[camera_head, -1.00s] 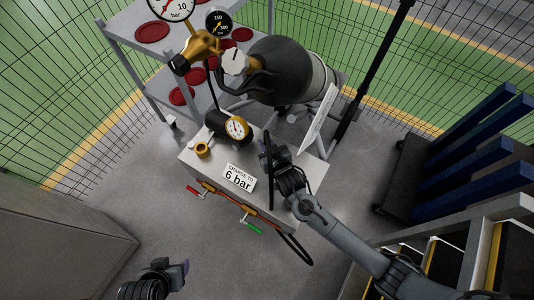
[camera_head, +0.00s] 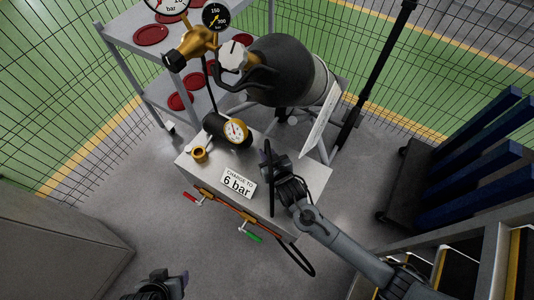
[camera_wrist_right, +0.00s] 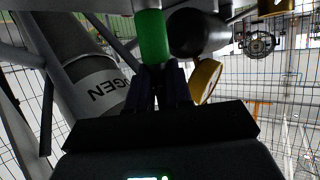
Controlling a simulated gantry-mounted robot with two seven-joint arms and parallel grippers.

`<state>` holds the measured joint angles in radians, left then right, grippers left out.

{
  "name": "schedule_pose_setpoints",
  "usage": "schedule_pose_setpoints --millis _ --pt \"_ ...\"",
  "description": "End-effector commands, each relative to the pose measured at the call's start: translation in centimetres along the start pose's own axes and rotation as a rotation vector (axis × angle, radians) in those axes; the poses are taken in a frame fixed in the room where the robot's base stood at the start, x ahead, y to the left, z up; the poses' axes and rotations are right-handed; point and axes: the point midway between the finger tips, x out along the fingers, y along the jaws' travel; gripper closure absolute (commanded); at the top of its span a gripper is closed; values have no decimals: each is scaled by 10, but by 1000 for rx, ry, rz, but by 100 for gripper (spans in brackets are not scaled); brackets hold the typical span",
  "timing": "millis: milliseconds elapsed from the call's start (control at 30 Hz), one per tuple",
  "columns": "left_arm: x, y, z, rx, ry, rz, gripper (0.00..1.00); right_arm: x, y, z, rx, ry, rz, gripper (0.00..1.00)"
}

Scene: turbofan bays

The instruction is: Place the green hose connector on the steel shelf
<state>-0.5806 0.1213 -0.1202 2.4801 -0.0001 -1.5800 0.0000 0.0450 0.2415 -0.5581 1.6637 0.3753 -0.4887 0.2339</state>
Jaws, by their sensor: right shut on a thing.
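The green hose connector (camera_wrist_right: 153,36) is a green cylinder at the tips of my right gripper (camera_wrist_right: 160,72) in the right wrist view. My right gripper is shut on it. I cannot tell whether the connector touches the surface. My left gripper (camera_head: 178,280) is at the bottom edge, partly cut off, its jaws unclear.
A black gauge body (camera_head: 230,130), a brass ring (camera_head: 199,154) and a "6 bar" sign (camera_head: 238,183) are on the top. Red and green handles (camera_head: 250,236) are on its front. A dark gas cylinder (camera_head: 285,70) stands behind. A rack with red discs (camera_head: 150,35) is back left.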

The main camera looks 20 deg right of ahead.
Motion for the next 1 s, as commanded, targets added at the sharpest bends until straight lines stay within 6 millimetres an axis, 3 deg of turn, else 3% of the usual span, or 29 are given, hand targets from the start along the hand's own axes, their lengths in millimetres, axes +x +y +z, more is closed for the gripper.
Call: schedule_pose_setpoints --millis 33,67,267,633,1000 --pt "1 -1 0 2 0 -2 41 1 0 2 1 1 0 100" --pt "1 -1 0 3 0 -3 41 1 0 3 0 -1 0 79" --pt "1 -1 0 5 -1 -4 41 1 0 2 0 -1 0 50" --pt "-1 0 0 -1 1 1 41 -2 0 -2 -1 0 0 50" --pt "-7 1 -3 -8 2 6 41 -52 0 -1 0 -2 0 50"
